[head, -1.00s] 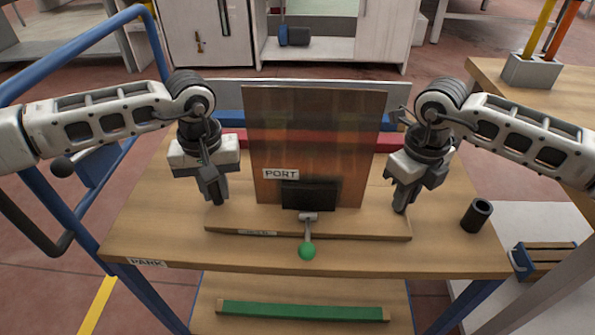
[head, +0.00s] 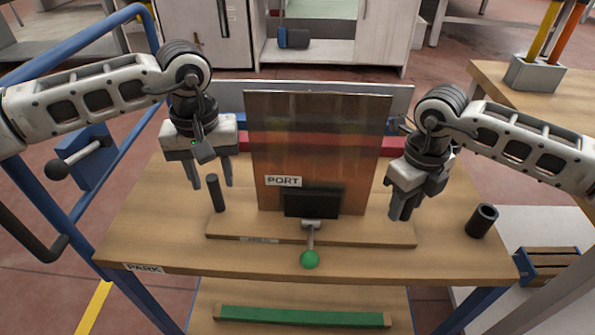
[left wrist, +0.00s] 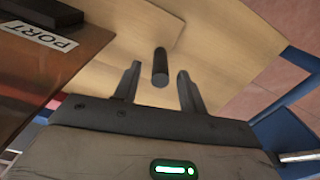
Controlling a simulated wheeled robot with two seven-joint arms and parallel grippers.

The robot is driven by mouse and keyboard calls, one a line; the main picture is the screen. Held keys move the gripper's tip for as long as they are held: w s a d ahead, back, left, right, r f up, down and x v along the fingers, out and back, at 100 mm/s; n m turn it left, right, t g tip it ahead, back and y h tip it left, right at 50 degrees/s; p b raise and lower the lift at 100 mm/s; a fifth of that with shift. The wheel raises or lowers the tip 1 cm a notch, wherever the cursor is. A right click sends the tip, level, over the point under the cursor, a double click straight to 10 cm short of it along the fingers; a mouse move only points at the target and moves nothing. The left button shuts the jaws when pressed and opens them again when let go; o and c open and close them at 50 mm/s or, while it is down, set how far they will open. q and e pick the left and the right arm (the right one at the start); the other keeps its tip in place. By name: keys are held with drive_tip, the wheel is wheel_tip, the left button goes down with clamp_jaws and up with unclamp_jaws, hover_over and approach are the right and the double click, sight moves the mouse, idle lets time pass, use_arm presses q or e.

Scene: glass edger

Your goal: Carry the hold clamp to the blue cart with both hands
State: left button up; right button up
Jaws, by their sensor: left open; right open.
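The hold clamp stands upright on the wooden top of the blue cart (head: 130,240). It has a wooden base (head: 370,232), a brown panel (head: 318,140) labelled PORT, a black clamp block (head: 312,204) and a lever with a green ball (head: 309,259). A black post (head: 216,194) rises from the base's left end. My left gripper (head: 212,186) is open and empty just above and around the post's top; the left wrist view shows the post (left wrist: 160,68) between its spread fingers. My right gripper (head: 401,208) is open, low at the base's right end; any post there is hidden.
A loose black cylinder (head: 482,220) stands on the cart top at right. A blue rail (head: 75,55) runs along the left side. A green bar (head: 300,316) lies on the lower shelf. A wooden table (head: 500,85) with a grey holder (head: 534,72) is at back right.

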use_arm(q)
wheel_tip(320, 180, up, 4)
drive_tip(key=shift+s+f, duration=0.1)
drive_tip(key=shift+f, duration=0.15)
use_arm(e)
drive_tip(key=shift+r, duration=0.1)
use_arm(q)
drive_tip(key=shift+r, duration=0.1)
use_arm(e)
drive_tip(key=shift+r, duration=0.1)
use_arm(q)
drive_tip(key=shift+r, duration=0.1)
use_arm(e)
wheel_tip(320, 180, up, 12)
drive_tip(key=shift+f, duration=0.1)
use_arm(q)
drive_tip(key=shift+s, duration=0.1)
use_arm(e)
drive_tip(key=shift+s+f, duration=0.1)
drive_tip(key=shift+s, duration=0.05)
